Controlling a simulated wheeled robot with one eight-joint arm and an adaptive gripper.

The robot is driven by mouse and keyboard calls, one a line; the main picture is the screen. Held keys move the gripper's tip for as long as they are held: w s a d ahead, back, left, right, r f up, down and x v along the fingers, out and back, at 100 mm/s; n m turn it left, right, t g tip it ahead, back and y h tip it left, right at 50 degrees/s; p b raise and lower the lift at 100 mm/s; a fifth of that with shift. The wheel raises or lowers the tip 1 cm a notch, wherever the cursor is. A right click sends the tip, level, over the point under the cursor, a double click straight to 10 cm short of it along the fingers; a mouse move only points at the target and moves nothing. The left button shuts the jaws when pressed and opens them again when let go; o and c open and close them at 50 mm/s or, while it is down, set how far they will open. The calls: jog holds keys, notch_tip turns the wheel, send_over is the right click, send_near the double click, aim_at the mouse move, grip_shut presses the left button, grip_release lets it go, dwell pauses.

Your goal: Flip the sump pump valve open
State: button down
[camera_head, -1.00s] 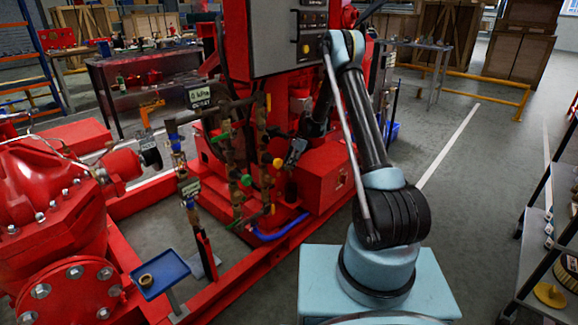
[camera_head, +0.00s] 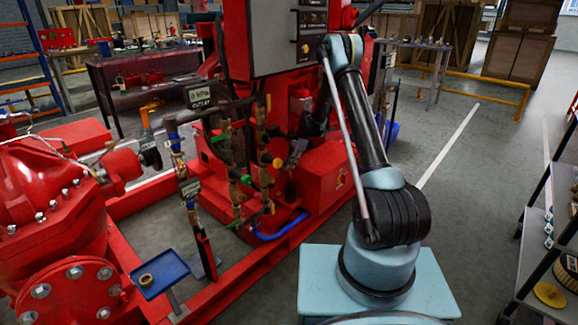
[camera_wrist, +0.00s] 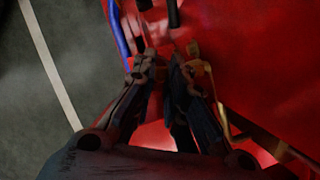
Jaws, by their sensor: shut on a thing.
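The pipework (camera_head: 235,150) stands upright left of my arm, with brass valves and green and yellow handles. No label that I can read marks the sump pump valve. The fingers and deep shadow hide most of that part. A brassy piece (camera_wrist: 197,75) shows at the right fingertip.
A blue tray (camera_head: 160,274) is at front left. A blue hose (camera_head: 280,230) runs low by the pipes. Shelving (camera_head: 550,250) stands at right; the floor between is clear.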

jog(key=shift+w+d+n+g, duration=0.15)
jog(key=shift+w+n+g, duration=0.2)
jog(key=shift+n, duration=0.45)
jog(key=shift+w+d+n+g, duration=0.15)
jog(key=shift+w+n+g, duration=0.15)
jog(key=shift+n, duration=0.5)
jog(key=c, duration=1.6)
grip_release()
jog(key=shift+d, duration=0.1)
jog(key=v, duration=1.2)
jog(key=shift+a, duration=0.25)
